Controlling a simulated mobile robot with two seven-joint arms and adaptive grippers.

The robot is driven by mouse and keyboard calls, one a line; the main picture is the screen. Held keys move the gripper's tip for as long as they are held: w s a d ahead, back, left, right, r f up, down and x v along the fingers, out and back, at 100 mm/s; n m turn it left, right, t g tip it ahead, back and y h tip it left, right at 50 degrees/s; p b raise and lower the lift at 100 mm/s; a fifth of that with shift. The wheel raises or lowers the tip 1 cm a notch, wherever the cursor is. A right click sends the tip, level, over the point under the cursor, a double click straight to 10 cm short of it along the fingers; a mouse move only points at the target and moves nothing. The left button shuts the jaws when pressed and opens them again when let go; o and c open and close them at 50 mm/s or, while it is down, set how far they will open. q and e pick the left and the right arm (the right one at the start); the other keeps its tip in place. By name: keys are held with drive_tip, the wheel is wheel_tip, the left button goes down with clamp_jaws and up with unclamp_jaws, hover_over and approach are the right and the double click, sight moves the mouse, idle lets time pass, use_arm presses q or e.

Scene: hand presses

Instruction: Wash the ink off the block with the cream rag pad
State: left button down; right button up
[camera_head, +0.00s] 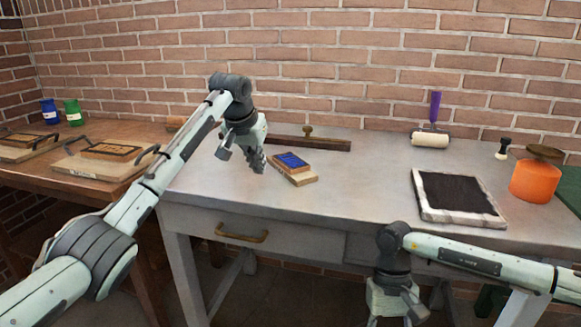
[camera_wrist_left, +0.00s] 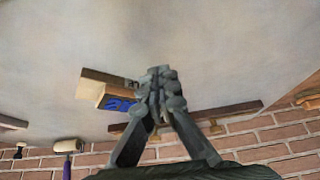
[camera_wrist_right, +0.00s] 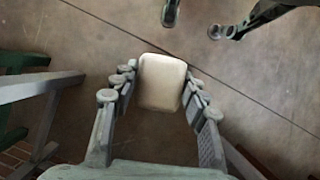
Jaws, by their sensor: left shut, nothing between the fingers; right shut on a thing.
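The block (camera_head: 292,160) has a blue inked top face and rests tilted in view on a pale wooden base (camera_head: 303,179) near the middle of the grey table. It also shows in the left wrist view (camera_wrist_left: 118,103), partly beside my fingers. My left gripper (camera_head: 257,163) is shut and empty, just left of the block and above the table. My right gripper (camera_head: 398,305) is off the front of the table. In the right wrist view it is shut on the cream rag pad (camera_wrist_right: 162,82), held between the fingers over the floor. The pad is hidden in the head view.
A black slab with a pale rim (camera_head: 419,198) lies right of the block, with a purple-handled roller (camera_head: 430,140) behind. An orange pot (camera_head: 534,182) stands far right. A dark bar (camera_head: 320,144) lies behind the block. Framed boards (camera_head: 95,170) sit on the left table.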

use_arm(q)
drive_tip(key=shift+f, duration=1.05)
drive_tip(key=shift+r, duration=0.1)
drive_tip(key=shift+r, duration=2.95)
